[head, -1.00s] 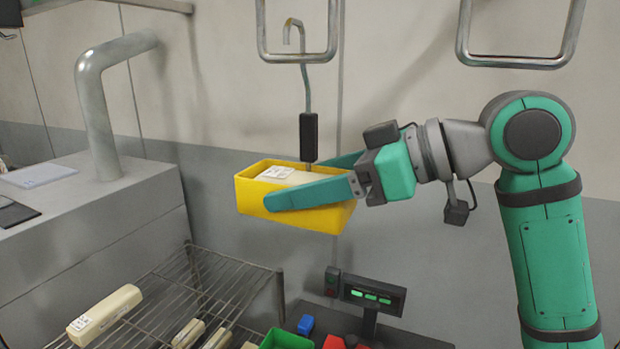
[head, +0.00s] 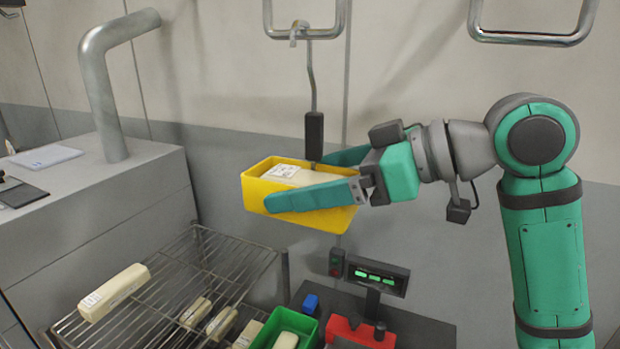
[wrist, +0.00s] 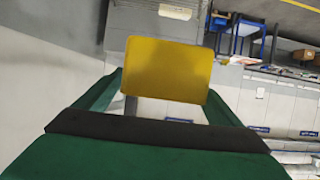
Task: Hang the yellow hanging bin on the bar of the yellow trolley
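The yellow hanging bin (head: 322,218) is held level in the air, with a pale block (head: 295,174) inside. A grey rod with a black sleeve (head: 314,135) rises at its back and ends in a hook (head: 298,27). My gripper (head: 298,180) has its teal fingers along two opposite sides of the bin, shut on it. In the wrist view the bin's yellow face (wrist: 167,70) shows between the green fingers. The hook overlaps a metal bar in the head view; I cannot tell whether they touch. I cannot make out a yellow trolley.
Metal bar loops hang at the top, one behind the hook (head: 340,25) and one at the right (head: 530,38). A grey machine with a thick pipe (head: 105,90) stands left. Below are a wire rack (head: 185,262), a green bin (head: 305,328) and a small display (head: 377,276).

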